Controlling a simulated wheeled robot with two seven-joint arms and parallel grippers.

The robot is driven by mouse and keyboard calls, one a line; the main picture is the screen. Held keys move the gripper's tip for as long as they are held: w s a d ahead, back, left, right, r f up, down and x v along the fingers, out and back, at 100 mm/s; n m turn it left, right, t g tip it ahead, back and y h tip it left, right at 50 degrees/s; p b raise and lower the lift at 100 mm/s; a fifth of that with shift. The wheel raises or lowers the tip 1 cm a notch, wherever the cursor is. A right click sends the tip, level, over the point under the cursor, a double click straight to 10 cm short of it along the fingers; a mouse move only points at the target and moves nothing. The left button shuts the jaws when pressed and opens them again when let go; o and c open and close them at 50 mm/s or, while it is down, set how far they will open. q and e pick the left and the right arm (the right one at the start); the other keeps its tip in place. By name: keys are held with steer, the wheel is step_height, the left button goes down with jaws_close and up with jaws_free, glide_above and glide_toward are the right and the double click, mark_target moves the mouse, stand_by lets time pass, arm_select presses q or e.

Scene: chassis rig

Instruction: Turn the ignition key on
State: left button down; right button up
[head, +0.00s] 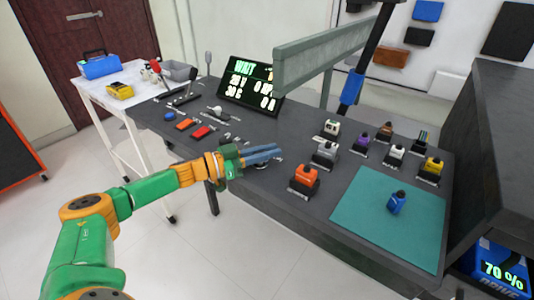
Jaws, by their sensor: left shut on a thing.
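My left gripper (278,152) reaches in from the left over the dark console. Its blue fingers are closed together low over the console, near its front edge. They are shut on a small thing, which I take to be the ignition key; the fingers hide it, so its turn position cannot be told. A small pale round part shows just under the fingers. The display (252,84) behind reads "WAIT" in green with several figures. My right gripper is not in view.
Several coloured connector blocks, such as the orange one (304,179), stand right of the gripper. A blue piece (397,202) stands on the teal mat (350,215). Switches and a lever (208,62) are at the left. A grey beam (325,52) crosses above the console.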

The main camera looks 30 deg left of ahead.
arm_select(q)
steer(key=shift+r, duration=0.1)
steer(key=c, duration=1.2)
jaws_free()
steer(key=o, duration=0.3)
steer(key=shift+w+d, duration=0.15)
steer(key=shift+o, duration=0.2)
steer(key=b+v, duration=0.1)
steer(key=v, duration=0.5)
steer(key=shift+s+a, duration=0.3)
steer(key=shift+s, duration=0.1)
